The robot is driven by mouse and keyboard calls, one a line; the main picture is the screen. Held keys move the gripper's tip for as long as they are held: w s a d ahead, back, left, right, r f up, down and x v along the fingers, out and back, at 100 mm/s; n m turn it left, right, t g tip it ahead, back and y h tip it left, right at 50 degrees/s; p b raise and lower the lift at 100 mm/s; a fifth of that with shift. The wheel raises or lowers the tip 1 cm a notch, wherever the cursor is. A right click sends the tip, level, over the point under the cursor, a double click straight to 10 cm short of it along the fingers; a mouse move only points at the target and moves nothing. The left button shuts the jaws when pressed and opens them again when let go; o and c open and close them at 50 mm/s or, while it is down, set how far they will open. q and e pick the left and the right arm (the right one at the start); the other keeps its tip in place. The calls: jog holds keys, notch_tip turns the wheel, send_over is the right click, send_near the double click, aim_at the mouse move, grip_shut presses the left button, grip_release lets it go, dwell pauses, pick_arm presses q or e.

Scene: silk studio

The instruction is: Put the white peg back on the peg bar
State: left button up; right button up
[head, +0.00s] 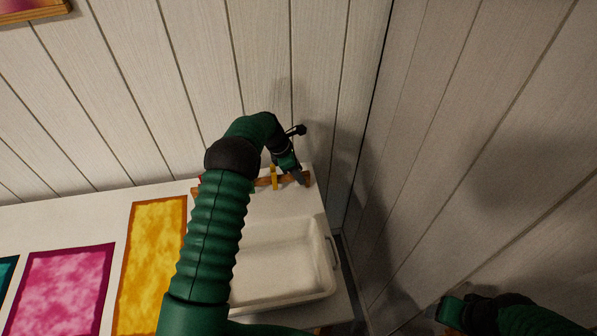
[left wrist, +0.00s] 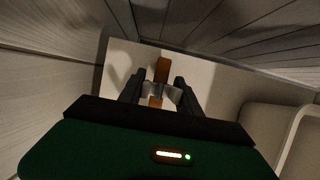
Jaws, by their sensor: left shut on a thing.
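The brown wooden peg bar (head: 262,183) lies on the white table beside the back wall, partly behind my left arm. A yellow peg (head: 274,176) sits on it, and a bit of red shows at its left part. My left gripper (head: 301,178) points down at the bar's right end. In the left wrist view the bar (left wrist: 162,69) runs away between the fingers (left wrist: 160,92). The fingers are shut on a small pale piece, the white peg (left wrist: 159,90), which lies across the bar. Whether it is seated cannot be told. My right gripper (head: 449,312) is at the lower right, its jaws unclear.
A white tray (head: 325,262) stands in front of the bar on the table. Yellow (head: 155,255) and pink (head: 65,290) cloth panels lie at the left. Plank walls meet in a corner close behind and to the right of the bar.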

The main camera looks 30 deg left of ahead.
pick_arm(q)
jog(key=shift+a+f, duration=0.1)
jog(key=shift+f, duration=0.2)
dwell(0.4)
jog(key=o, duration=1.4)
jog(key=v, duration=1.6)
jog(key=shift+s+a+r, duration=0.1)
jog(key=shift+r, duration=0.25)
